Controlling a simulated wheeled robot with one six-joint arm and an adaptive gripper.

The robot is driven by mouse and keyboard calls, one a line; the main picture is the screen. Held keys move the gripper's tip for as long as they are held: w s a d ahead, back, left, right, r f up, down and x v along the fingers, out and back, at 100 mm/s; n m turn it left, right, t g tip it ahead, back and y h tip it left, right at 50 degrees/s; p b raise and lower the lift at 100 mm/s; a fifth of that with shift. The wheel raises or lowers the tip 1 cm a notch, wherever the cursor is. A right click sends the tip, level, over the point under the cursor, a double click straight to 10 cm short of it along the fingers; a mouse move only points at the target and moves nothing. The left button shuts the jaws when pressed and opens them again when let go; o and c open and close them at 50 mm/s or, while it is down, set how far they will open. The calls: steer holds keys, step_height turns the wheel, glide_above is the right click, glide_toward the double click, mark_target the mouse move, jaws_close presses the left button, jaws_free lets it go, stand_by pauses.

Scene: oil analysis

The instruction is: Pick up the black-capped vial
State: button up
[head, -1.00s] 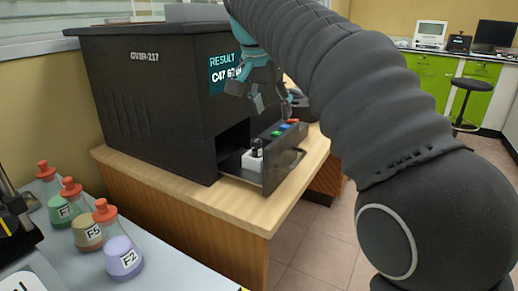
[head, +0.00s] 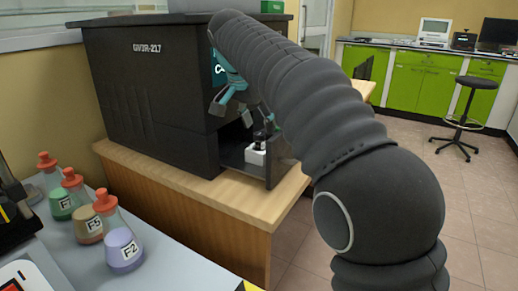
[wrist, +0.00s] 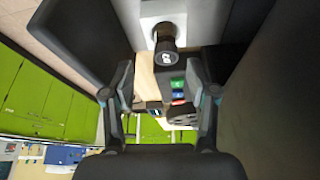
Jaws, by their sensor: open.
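The black-capped vial (head: 261,138) stands in a white holder block (head: 256,157) in the open drawer (head: 233,163) of the black machine. In the wrist view, its black cap (wrist: 168,58) with a pale mark shows near the top centre, with the white block (wrist: 150,12) behind it. My gripper (head: 241,111) is open and empty, just above and to the left of the vial in the head view. In the wrist view, my gripper (wrist: 160,80) has its fingers spread to either side of the cap's line, touching nothing that I can see. My arm hides part of the drawer.
The black machine (head: 150,105) stands on a wooden table (head: 200,195), its body close to my gripper on the left. Green, blue and red buttons (wrist: 178,85) lie beside the vial. Flasks with red stoppers (head: 120,240) stand at the lower left.

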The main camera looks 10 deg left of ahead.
mark_target(259, 134)
steer(key=shift+a+b+x, duration=0.2)
steer(key=shift+b+x, duration=0.05)
steer(key=shift+x, duration=1.05)
steer(key=shift+a+b+x, duration=0.2)
steer(key=shift+b+x, duration=0.05)
steer(key=shift+x, duration=1.05)
jaws_close()
